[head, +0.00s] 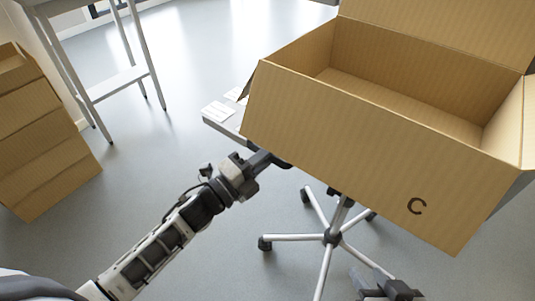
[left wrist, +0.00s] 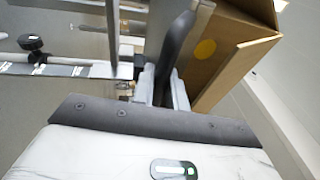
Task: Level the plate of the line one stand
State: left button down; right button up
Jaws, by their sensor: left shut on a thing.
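The stand's grey plate (head: 232,124) shows at its left edge under the open cardboard box C (head: 350,145). Box and plate look tilted, lower to the right. The wheeled stand base (head: 333,238) is below. My left gripper (head: 268,160) is at the plate's underside near the left edge. In the left wrist view my left gripper (left wrist: 164,88) is shut on a dark handle (left wrist: 177,45), beside the box (left wrist: 232,62). My right gripper (head: 388,291) is low in the head view, partly cut off, below the box; its jaws are unclear.
White labels or papers (head: 218,110) lie on the plate beside the box. The floor between these and the stand is clear.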

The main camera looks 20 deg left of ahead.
pick_arm(q)
jog(key=c, duration=1.4)
grip_release()
jog(key=shift+r, duration=0.2)
jog(key=shift+c, duration=0.2)
jog(key=v, duration=1.6)
